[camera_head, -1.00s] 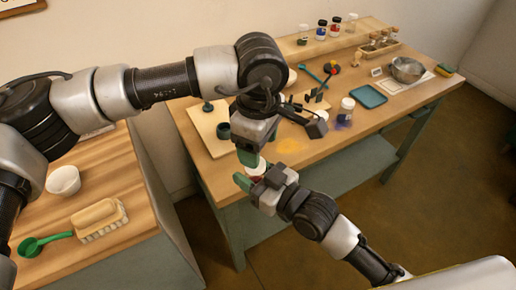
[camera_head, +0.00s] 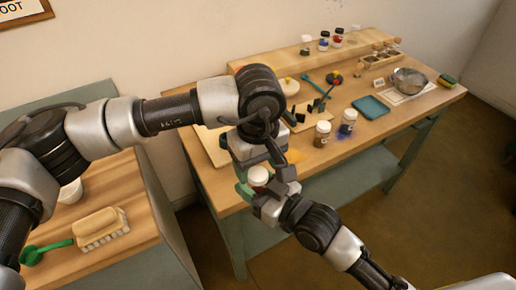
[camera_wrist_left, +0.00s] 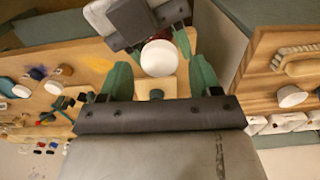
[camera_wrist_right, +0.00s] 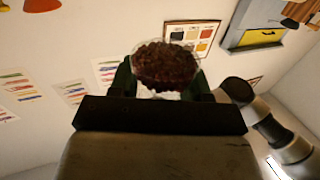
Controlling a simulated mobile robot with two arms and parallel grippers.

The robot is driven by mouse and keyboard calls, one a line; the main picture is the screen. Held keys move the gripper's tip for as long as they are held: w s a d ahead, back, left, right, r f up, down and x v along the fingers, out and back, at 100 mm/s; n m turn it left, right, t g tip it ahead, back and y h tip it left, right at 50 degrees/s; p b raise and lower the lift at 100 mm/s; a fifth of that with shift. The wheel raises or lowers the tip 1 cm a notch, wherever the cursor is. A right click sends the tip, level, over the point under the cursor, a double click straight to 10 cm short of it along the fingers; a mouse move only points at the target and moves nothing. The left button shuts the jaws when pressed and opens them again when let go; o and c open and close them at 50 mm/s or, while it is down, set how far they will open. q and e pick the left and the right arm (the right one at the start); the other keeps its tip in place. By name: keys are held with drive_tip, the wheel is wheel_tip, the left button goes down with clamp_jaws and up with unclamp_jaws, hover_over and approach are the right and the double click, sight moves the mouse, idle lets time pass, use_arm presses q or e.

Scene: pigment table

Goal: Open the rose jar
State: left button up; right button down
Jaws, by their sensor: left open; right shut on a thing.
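The rose jar (camera_head: 258,177) has a white lid and is held upright off the table, in front of its near edge. My right gripper (camera_head: 262,188) is shut on the jar's body. In the right wrist view the jar (camera_wrist_right: 165,68) shows dark red contents between the fingers. My left gripper (camera_head: 257,167) is just above the jar, pointing down. In the left wrist view its fingers (camera_wrist_left: 160,82) are open and apart, with the round white lid (camera_wrist_left: 159,58) between and slightly beyond them. Whether a finger touches the lid I cannot tell.
Beyond are a blue tray (camera_head: 370,107) and a metal bowl (camera_head: 409,80). A side counter at left holds a brush (camera_head: 100,226) and a green scoop (camera_head: 38,252).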

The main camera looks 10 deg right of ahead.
use_arm(q)
drive_tip(key=shift+f, duration=0.85)
drive_tip(key=shift+c, duration=0.4)
drive_tip(key=c, duration=0.8)
drive_tip(key=n, duration=0.3)
drive_tip(key=shift+n, duration=0.4)
drive_tip(key=shift+c, duration=0.2)
drive_tip(key=n, duration=0.5)
drive_tip(key=o, duration=1)
drive_tip(key=shift+r, duration=0.1)
